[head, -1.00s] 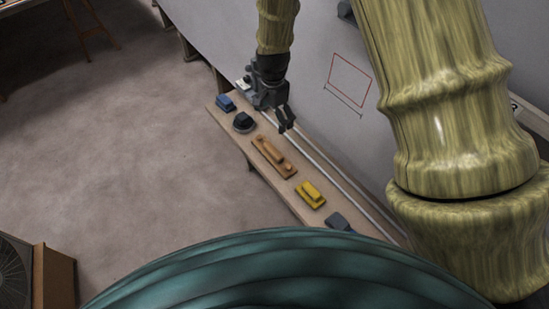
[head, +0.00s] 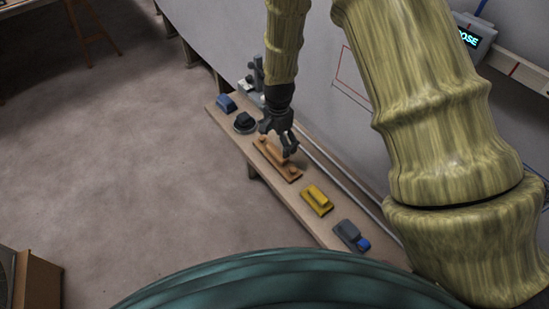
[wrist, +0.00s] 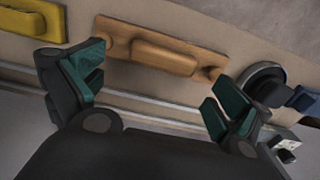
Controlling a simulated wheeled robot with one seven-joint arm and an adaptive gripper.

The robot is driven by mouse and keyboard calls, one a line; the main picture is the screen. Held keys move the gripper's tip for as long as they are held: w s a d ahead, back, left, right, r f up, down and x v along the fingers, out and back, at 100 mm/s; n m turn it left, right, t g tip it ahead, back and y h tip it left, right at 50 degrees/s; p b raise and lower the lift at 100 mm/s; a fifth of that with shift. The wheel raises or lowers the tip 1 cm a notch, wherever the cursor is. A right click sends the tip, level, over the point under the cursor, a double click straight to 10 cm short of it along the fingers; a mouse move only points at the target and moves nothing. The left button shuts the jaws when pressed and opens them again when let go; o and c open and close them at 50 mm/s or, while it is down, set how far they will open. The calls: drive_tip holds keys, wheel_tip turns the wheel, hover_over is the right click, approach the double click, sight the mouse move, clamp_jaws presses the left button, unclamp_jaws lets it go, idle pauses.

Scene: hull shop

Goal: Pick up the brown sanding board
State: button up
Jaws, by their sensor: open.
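The brown sanding board (head: 268,150) lies on the narrow wooden shelf, a long flat board with a raised handle along its middle and a knob at its end. My gripper (head: 287,152) is open above the board and hides part of it in the head view. In the wrist view the board (wrist: 150,55) lies beyond the open fingers (wrist: 160,95), roughly centred between them and apart from them. Nothing is between the fingers.
The shelf (head: 297,213) also holds a yellow sanding block (head: 317,199), a grey and blue tool (head: 351,236), a round black tool (head: 244,122) and a blue block (head: 226,103). A grey device (head: 250,88) stands at the far end. A grey wall rises close behind.

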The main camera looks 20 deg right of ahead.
sight(277, 152)
drive_tip(key=shift+w+a+f+p, duration=0.1)
drive_tip(key=shift+f+p, duration=0.1)
drive_tip(key=shift+f, duration=1.5)
drive_tip(key=shift+w+f+p, duration=0.1)
drive_tip(key=shift+f+p, duration=0.1)
drive_tip(key=shift+f, duration=1.45)
drive_tip(key=shift+s, duration=0.1)
drive_tip(key=c, duration=1)
drive_tip(key=shift+o, duration=0.2)
drive_tip(key=shift+r, duration=0.9)
drive_tip(key=shift+s+a+r+b, duration=0.1)
drive_tip(key=shift+r+b, duration=0.1)
drive_tip(key=shift+r, duration=0.3)
drive_tip(key=shift+s+a+r+b, duration=0.1)
drive_tip(key=shift+r+b, duration=0.1)
drive_tip(key=shift+r, duration=0.25)
drive_tip(key=s+a, duration=0.3)
drive_tip(key=s, duration=0.4)
drive_tip(key=s+a+r+b, duration=0.1)
drive_tip(key=s+a, duration=0.2)
drive_tip(key=s, duration=0.4)
drive_tip(key=shift+a+r, duration=0.2)
drive_tip(key=shift+a, duration=0.1)
